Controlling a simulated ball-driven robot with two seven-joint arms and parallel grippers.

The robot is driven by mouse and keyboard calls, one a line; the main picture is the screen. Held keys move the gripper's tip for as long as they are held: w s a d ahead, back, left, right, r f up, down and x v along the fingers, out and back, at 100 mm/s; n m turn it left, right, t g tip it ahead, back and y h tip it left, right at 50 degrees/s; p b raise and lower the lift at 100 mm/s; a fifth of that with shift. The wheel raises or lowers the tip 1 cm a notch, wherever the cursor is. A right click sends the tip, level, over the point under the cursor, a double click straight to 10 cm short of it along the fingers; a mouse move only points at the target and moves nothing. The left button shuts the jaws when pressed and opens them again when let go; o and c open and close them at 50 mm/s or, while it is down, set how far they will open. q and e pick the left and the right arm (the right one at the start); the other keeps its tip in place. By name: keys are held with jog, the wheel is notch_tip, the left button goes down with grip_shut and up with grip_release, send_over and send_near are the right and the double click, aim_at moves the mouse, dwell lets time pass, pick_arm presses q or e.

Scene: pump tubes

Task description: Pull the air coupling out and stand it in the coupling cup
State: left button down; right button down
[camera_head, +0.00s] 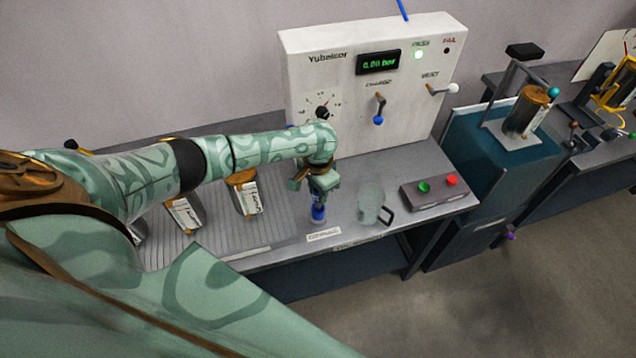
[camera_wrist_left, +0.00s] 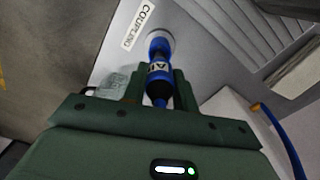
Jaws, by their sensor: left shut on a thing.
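The blue air coupling (camera_head: 318,213) is upright below my left gripper (camera_head: 321,185) at the front of the bench. In the left wrist view the coupling (camera_wrist_left: 158,66) carries a white band with dark letters, and my left gripper (camera_wrist_left: 160,80) is shut on it, one finger on each side. The coupling's far end meets a pale round cup (camera_wrist_left: 167,40) beside the COUPLING label (camera_wrist_left: 139,24). I cannot tell whether it rests on the cup's floor. The cup is mostly hidden in the head view. My right gripper is out of view.
A clear mug (camera_head: 371,200) stands right of the coupling, with a button box (camera_head: 442,190) beyond it. The white test panel (camera_head: 330,75) rises behind, reading 0.00 bar. Tagged brown parts (camera_head: 243,192) stand on the left. A blue hose (camera_wrist_left: 280,138) hangs at right in the wrist view.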

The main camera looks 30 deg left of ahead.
pick_arm(q)
jog(key=shift+f+b, duration=0.9)
jog(key=shift+f, duration=0.9)
jog(key=c, duration=1)
grip_release()
jog(key=shift+c, duration=0.2)
notch_tip(320, 180, up, 16)
jog(key=p, duration=0.6)
jog(key=shift+r+p, duration=0.15)
jog(key=shift+p, duration=0.25)
